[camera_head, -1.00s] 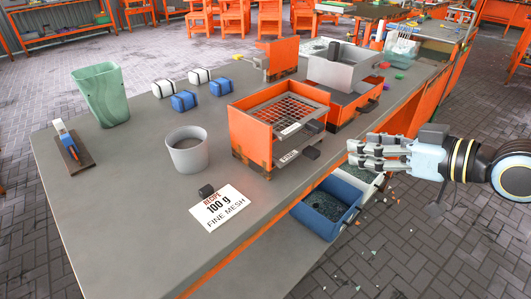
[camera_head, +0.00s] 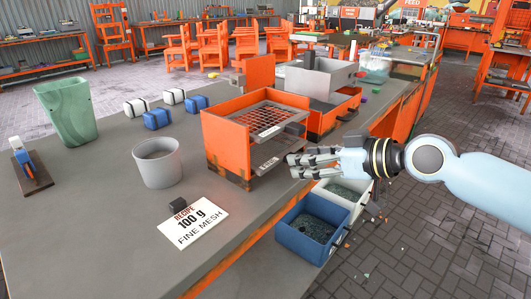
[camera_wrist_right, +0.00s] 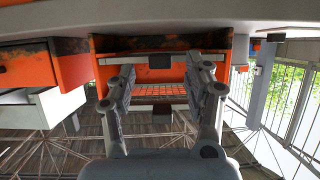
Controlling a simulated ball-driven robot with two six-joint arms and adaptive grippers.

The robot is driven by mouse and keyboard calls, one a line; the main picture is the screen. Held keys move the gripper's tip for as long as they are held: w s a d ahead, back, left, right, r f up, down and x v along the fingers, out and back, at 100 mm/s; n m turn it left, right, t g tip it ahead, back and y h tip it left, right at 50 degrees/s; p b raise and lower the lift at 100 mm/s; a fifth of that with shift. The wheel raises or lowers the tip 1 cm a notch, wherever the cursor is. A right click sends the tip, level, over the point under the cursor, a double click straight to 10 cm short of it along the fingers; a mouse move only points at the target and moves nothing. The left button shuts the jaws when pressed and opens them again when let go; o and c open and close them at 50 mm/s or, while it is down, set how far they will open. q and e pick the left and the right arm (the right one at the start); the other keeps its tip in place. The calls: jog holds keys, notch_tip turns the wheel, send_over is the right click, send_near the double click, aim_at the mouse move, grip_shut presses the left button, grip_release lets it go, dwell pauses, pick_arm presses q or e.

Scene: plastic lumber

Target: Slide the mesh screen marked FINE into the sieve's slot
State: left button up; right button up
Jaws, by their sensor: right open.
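An orange box (camera_head: 226,146) stands near the bench's right edge. An orange-and-grey mesh screen (camera_head: 268,118) lies in its top, with a dark handle (camera_head: 294,129) at its right end. A lower label plate (camera_head: 267,165) shows beneath it; I cannot read either screen's marking. My right gripper (camera_head: 292,166) is open and empty, its fingertips just right of the lower plate; contact is unclear. In the right wrist view, the mesh (camera_wrist_right: 158,95) shows between the spread fingers. Behind the box is an orange frame (camera_head: 331,119) with a grey tray (camera_head: 318,77). My left gripper is not in view.
A recipe card (camera_head: 193,223) reads 100 g FINE MESH. A grey cup (camera_head: 157,164), green bin (camera_head: 67,112) and several small bundles (camera_head: 157,119) stand on the left. Blue (camera_head: 304,238) and white (camera_head: 343,198) bins hang below the bench edge.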

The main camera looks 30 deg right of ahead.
jog(key=shift+w+a+f, duration=0.25)
jog(key=shift+w, duration=0.25)
grip_shut()
jog(key=shift+r, duration=0.1)
